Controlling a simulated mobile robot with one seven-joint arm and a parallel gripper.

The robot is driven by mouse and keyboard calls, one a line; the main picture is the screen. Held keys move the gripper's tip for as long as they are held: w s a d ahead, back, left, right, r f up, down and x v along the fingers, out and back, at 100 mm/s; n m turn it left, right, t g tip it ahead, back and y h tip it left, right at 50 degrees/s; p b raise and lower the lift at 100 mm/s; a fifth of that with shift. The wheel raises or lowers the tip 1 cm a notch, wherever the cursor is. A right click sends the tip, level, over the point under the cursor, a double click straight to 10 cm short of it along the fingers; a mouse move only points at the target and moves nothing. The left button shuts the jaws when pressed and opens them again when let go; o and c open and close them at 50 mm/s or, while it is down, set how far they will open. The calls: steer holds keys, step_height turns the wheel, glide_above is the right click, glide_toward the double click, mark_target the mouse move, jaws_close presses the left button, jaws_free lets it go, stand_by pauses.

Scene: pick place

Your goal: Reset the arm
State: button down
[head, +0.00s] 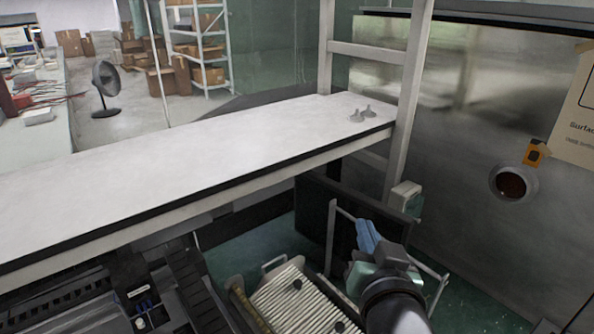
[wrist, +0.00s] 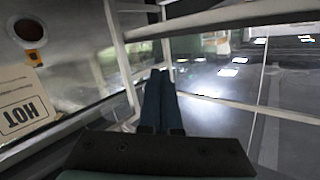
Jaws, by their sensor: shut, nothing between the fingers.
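My gripper (head: 366,232) is low at the right of centre in the head view, beside the white table's right end and below its top. Its blue fingers are together with nothing between them. In the wrist view the fingers (wrist: 160,76) show side by side, closed, pointing toward a pale metal frame. The arm comes up from the bottom edge of the head view.
A long white table (head: 190,150) bears two small grey objects (head: 362,114) at its far right end. A white upright frame (head: 405,110) and a metal panel (head: 480,110) stand close at right. A slatted rack (head: 300,300) lies below.

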steer(key=s+a+r+n+t+b, duration=0.1)
steer(key=s+a+r+t+b, duration=0.15)
steer(key=r, duration=0.65)
steer(key=s+a+r+n+t+b, duration=0.1)
steer(key=s+a+r+t, duration=0.25)
steer(key=r, duration=0.65)
steer(key=s+a+r+n+t+b, duration=0.1)
steer(key=s+a+r+t, duration=0.3)
steer(key=s+r, duration=0.5)
steer(key=shift+a+r+t+y, duration=0.2)
steer(key=shift+r+t+y, duration=0.1)
steer(key=shift+t, duration=0.4)
